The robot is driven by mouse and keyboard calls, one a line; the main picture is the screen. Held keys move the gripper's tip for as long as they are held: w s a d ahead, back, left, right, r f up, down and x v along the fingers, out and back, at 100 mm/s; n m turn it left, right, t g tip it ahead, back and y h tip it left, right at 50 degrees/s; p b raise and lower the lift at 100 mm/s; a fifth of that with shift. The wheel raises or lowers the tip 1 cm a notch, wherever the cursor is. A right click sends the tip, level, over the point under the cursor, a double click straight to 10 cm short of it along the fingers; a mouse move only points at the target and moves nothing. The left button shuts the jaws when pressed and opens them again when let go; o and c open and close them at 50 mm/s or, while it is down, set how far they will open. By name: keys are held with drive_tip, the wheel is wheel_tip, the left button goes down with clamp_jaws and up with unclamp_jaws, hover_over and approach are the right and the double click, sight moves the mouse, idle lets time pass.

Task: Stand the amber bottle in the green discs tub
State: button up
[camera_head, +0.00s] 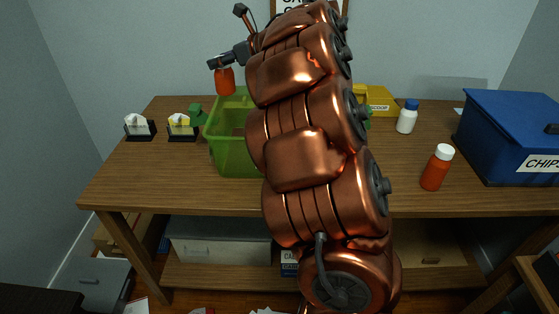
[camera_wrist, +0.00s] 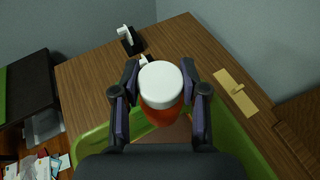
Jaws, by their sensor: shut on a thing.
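My gripper (camera_head: 222,62) is shut on an amber bottle (camera_head: 225,80) and holds it upright above the back left part of the green tub (camera_head: 238,155). In the wrist view, the bottle's white cap (camera_wrist: 160,85) sits between the two fingers, with the orange body below it. The tub's green rim (camera_wrist: 95,138) shows beneath the gripper there. My arm hides the right part of the tub in the head view. A second amber bottle (camera_head: 435,172) with a white cap stands on the table at the right.
A white bottle with a blue cap (camera_head: 407,118) stands near a yellow box (camera_head: 381,103). A blue box (camera_head: 510,130) takes up the table's right end. Two small card holders (camera_head: 140,130) stand left of the tub. The wooden table (camera_head: 150,180) is clear at the front left.

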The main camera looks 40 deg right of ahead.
drive_tip(key=s+d+f+y+b, duration=0.1)
drive_tip(key=s+d+f+b, duration=0.25)
drive_tip(key=s, duration=0.25)
drive_tip(key=shift+n, duration=0.5)
drive_tip(key=shift+s+d+f+b, duration=0.1)
drive_tip(key=shift+s+f+b, duration=0.25)
drive_tip(key=shift+f, duration=2)
drive_tip(key=shift+s+d+f+b, duration=0.1)
drive_tip(key=shift+f+b, duration=0.3)
drive_tip(key=shift+f, duration=1.9)
drive_tip(key=shift+s+f+b, duration=0.25)
drive_tip(key=shift+f+b, duration=0.15)
drive_tip(key=shift+f, duration=1.95)
drive_tip(key=shift+f+b, duration=0.2)
drive_tip(key=shift+b, duration=0.1)
drive_tip(key=o, duration=1.2)
drive_tip(key=shift+r, duration=0.1)
drive_tip(key=shift+r+p, duration=0.2)
drive_tip(key=shift+p, duration=0.2)
drive_tip(key=v, duration=1.2)
drive_tip(key=shift+p, duration=0.35)
